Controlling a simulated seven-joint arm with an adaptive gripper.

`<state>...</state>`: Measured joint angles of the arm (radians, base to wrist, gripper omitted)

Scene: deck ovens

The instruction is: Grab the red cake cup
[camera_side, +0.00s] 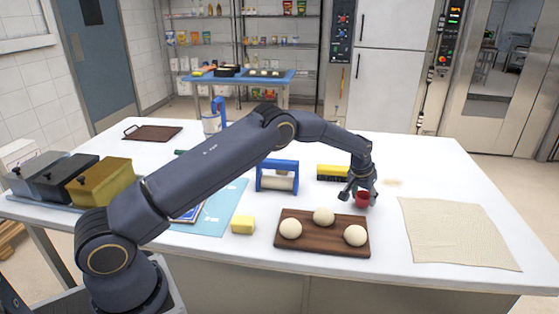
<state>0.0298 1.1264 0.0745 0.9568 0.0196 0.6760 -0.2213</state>
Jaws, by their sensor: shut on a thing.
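The red cake cup (362,199) is small and stands at the right-hand part of the white table, behind the wooden board. My gripper (359,193) points down at the cup, with its fingers at the cup's rim, and is shut on it. The fingers hide part of the cup's upper edge. I cannot tell whether the cup's base touches the table.
A wooden board (283,243) with dough balls lies in front of the cup. A beige cloth (455,232) lies to the right. A yellow brush (333,172) and a blue-framed roller (277,176) stand behind and left. A yellow block (242,225) sits left of the board.

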